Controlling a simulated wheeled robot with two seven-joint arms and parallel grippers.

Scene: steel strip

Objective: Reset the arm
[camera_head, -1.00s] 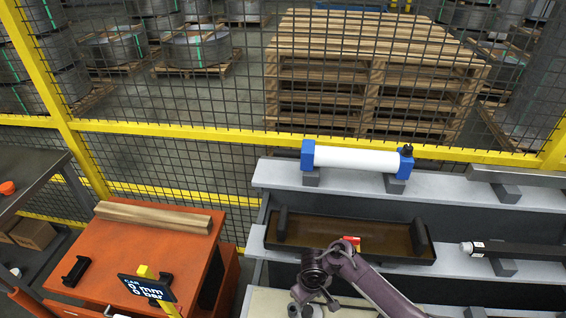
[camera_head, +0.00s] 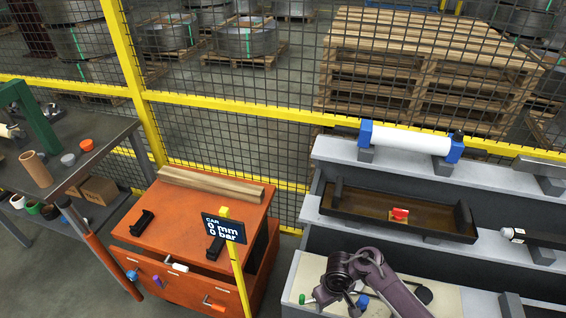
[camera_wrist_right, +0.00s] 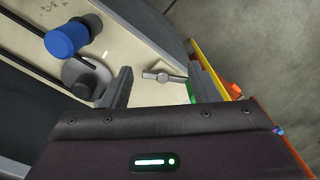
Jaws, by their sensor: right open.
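My right arm comes in at the lower right of the head view, and its gripper (camera_head: 338,293) hangs over the pale bench top (camera_head: 294,285). In the right wrist view, the two fingers of my right gripper (camera_wrist_right: 160,85) stand wide apart with nothing held between them. A small metal fitting (camera_wrist_right: 165,76) lies on the pale surface beyond the gap. A blue cylinder (camera_wrist_right: 67,38) and a grey disc with a dark knob (camera_wrist_right: 84,82) lie left of the fingers. My left gripper does not show in either view.
A grey stepped bench holds a white cylinder with blue ends (camera_head: 410,140) and a brown tray (camera_head: 338,206) with a red piece (camera_head: 400,214). An orange cabinet (camera_head: 190,225), a display sign (camera_head: 224,228) and a dark workbench (camera_head: 100,135) stand left. A yellow-framed mesh fence (camera_head: 240,115) runs behind.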

